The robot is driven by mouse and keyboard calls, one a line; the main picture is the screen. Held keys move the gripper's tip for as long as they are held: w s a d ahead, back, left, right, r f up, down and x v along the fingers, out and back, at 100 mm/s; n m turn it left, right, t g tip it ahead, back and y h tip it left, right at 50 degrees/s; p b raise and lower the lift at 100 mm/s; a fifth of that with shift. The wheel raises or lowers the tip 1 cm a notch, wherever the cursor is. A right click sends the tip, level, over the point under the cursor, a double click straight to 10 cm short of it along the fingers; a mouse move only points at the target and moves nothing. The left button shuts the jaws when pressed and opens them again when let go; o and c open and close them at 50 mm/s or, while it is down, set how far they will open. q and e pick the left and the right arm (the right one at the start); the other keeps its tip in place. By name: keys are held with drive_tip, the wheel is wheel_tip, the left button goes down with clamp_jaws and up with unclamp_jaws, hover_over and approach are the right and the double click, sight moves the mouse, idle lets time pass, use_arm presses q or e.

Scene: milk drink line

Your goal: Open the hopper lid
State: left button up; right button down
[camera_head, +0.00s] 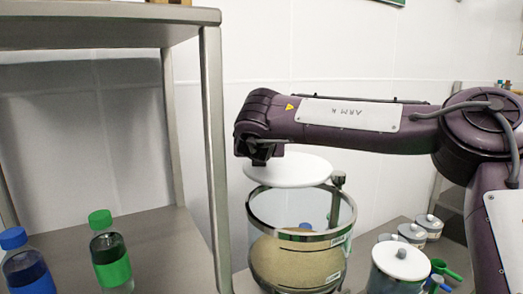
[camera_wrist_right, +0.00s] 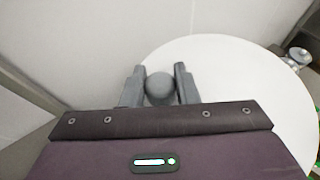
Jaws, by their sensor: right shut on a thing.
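The hopper (camera_head: 300,262) is a clear cylinder with metal rims, partly filled with tan powder. Its round white lid (camera_head: 305,171) is raised and tilted above the open rim, near a post at the rim's right side. In the right wrist view the lid (camera_wrist_right: 235,95) is a large white disc with a grey round knob (camera_wrist_right: 159,86). My right gripper (camera_wrist_right: 159,80) has its two fingers on either side of the knob and is shut on it. In the head view the right gripper (camera_head: 260,160) is at the lid's left edge, its fingers mostly hidden. My left gripper is not in view.
A metal shelf (camera_head: 212,150) stands left of the hopper, its post close to the lid. A green-capped bottle (camera_head: 110,255) and a blue-capped bottle (camera_head: 25,265) stand on its lower level. Several white-lidded canisters (camera_head: 400,262) and a green scoop (camera_head: 443,268) are at right.

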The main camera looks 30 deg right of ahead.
drive_tip(key=c, duration=1.1)
unclamp_jaws()
drive_tip(key=shift+s, duration=0.1)
drive_tip(key=shift+s+a+b, duration=0.3)
drive_tip(key=shift+s+b, duration=0.05)
drive_tip(key=shift+b, duration=0.2)
drive_tip(key=b+v, duration=0.3)
drive_tip(key=v, duration=0.3)
drive_tip(key=shift+s+a+r, duration=0.2)
drive_tip(key=shift+s+r, duration=0.2)
